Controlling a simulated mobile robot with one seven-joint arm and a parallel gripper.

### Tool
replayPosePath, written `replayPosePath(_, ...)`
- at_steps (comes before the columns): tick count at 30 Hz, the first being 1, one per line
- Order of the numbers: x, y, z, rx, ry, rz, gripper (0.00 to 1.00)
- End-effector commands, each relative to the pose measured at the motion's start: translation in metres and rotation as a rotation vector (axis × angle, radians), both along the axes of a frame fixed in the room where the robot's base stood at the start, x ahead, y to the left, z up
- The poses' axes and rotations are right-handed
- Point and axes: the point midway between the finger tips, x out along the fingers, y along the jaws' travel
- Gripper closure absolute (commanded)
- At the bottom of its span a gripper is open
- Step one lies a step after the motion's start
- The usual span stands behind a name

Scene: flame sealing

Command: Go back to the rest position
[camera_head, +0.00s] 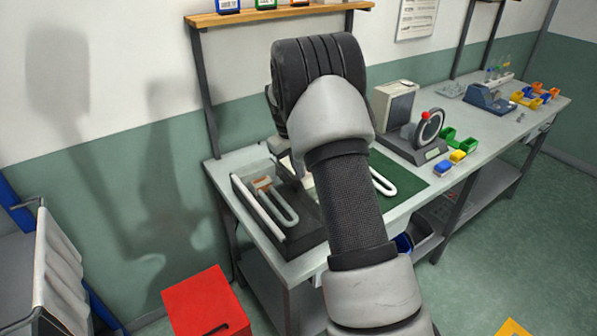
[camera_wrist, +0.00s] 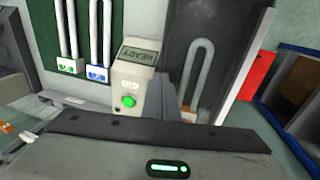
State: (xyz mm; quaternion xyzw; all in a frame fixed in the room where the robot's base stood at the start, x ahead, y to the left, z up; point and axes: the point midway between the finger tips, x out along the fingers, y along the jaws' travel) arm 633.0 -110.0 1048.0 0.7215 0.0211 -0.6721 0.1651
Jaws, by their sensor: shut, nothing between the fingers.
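My gripper (camera_wrist: 164,88) is shut and empty in the wrist view, its wide grey body across the bottom. Its fingers stand beside a pale box (camera_wrist: 137,72) with a "READY" display and a lit green button (camera_wrist: 128,101). I cannot tell whether they touch it. Right of the box, a U-shaped tube (camera_wrist: 200,65) with an orange end lies on a dark plate (camera_wrist: 232,45); this tube also shows in the head view (camera_head: 283,212). Two more U-shaped tubes lie on a green mat (camera_wrist: 45,22). In the head view, my arm hides most of my gripper and the box.
The workbench (camera_head: 484,140) runs along the wall. It bears a round-dial device (camera_head: 428,135), a beige machine (camera_head: 394,104) and small coloured bins (camera_head: 457,156). A red box (camera_head: 207,304) stands on the floor before it. A shelf (camera_head: 285,14) hangs above. The floor at right is mostly clear.

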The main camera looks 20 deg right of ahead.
Motion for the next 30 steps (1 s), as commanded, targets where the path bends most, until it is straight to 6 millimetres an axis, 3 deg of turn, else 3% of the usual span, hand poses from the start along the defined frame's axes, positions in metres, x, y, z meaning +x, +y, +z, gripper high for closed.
replayPosePath(1,0.0,0.001,0.018,0.0,-0.004,0.001,1.0)
replayPosePath(6,-0.004,0.004,0.054,0.0,-0.008,0.002,1.0)
replayPosePath(10,-0.006,0.005,0.074,0.0,-0.009,0.003,1.0)
replayPosePath(17,-0.011,0.008,0.088,0.005,-0.017,-0.001,1.0)
replayPosePath(19,-0.018,0.012,0.105,0.014,-0.036,-0.011,1.0)
replayPosePath(23,-0.051,0.026,0.157,0.048,-0.091,-0.042,1.0)
replayPosePath(27,-0.107,0.047,0.213,0.097,-0.16,-0.082,1.0)
replayPosePath(30,-0.151,0.061,0.242,0.13,-0.208,-0.107,1.0)
